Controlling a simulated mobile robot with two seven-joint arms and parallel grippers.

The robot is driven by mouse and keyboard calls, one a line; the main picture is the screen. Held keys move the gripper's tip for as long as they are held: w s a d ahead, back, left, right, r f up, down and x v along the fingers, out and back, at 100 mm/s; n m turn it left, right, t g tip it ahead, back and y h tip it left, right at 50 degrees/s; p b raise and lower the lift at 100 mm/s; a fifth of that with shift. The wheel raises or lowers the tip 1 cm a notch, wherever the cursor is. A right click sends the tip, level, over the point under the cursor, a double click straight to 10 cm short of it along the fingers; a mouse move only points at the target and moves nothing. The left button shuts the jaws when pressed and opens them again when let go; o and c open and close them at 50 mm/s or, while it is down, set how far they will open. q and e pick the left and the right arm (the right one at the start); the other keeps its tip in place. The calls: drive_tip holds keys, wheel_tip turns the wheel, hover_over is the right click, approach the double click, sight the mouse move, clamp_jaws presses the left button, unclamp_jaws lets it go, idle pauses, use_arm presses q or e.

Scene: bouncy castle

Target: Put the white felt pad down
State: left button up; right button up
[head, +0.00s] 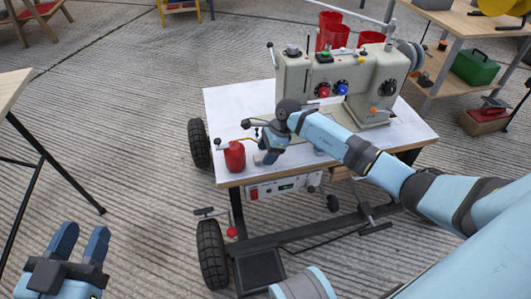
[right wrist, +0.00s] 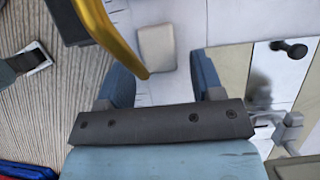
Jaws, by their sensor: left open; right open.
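The white felt pad (right wrist: 157,48) shows as a small cream block in the right wrist view. It lies on the white tabletop (right wrist: 178,88), ahead of and between the fingers of my right gripper (right wrist: 160,74). Those fingers are open and nothing is between their tips. In the head view my right gripper (head: 267,152) is low over the front left part of the sewing machine table (head: 230,105); I cannot make out the pad there. My left gripper (head: 79,238) is open and empty over the floor at lower left.
A large sewing machine (head: 310,78) stands on the wheeled table. A red can (head: 235,156) is just left of my right gripper. A yellow curved bar (right wrist: 98,22) crosses close to the pad. Red buckets (head: 333,38) are behind the machine. Open floor lies left.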

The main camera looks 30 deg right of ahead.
use_arm(q)
drive_tip(key=s+n+p, duration=0.1)
drive_tip(key=s+d+f+n+g+p, duration=0.1)
drive_tip(key=n+p, duration=0.1)
drive_tip(key=p, duration=0.1)
drive_tip(key=shift+s+d+f+g+y, duration=0.25)
drive_tip(key=shift+s+d+g+y, duration=0.05)
drive_tip(key=shift+s+g+y, duration=0.1)
use_arm(e)
drive_tip(key=v, duration=1.1)
use_arm(q)
drive_tip(key=shift+r, duration=0.2)
